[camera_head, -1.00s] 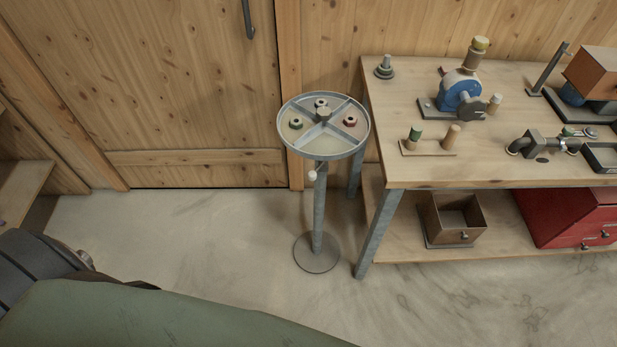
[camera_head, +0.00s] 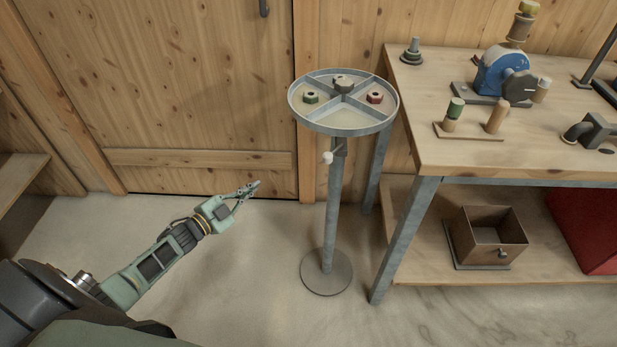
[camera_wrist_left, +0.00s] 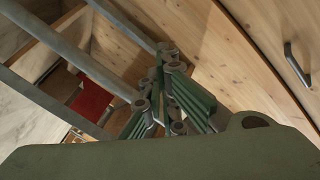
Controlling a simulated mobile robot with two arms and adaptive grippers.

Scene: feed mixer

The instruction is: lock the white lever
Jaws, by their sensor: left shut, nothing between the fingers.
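The white lever (camera_head: 327,157) is a small white knob on the upper post of a round tray stand (camera_head: 334,210), just below the tray. My left gripper (camera_head: 254,187) is shut and empty, in the air to the left of the stand and a little lower than the knob in the picture. A clear gap lies between them. In the left wrist view my left gripper's fingers (camera_wrist_left: 165,85) are together, and I cannot make out the white knob there. My right gripper is not in view.
The divided tray (camera_head: 343,125) holds a few nuts. A workbench (camera_head: 440,150) with a blue machine (camera_head: 497,72) stands right of the stand, with a brown box (camera_head: 489,243) on its lower shelf. A wooden door (camera_head: 190,90) is behind. The floor left of the stand is clear.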

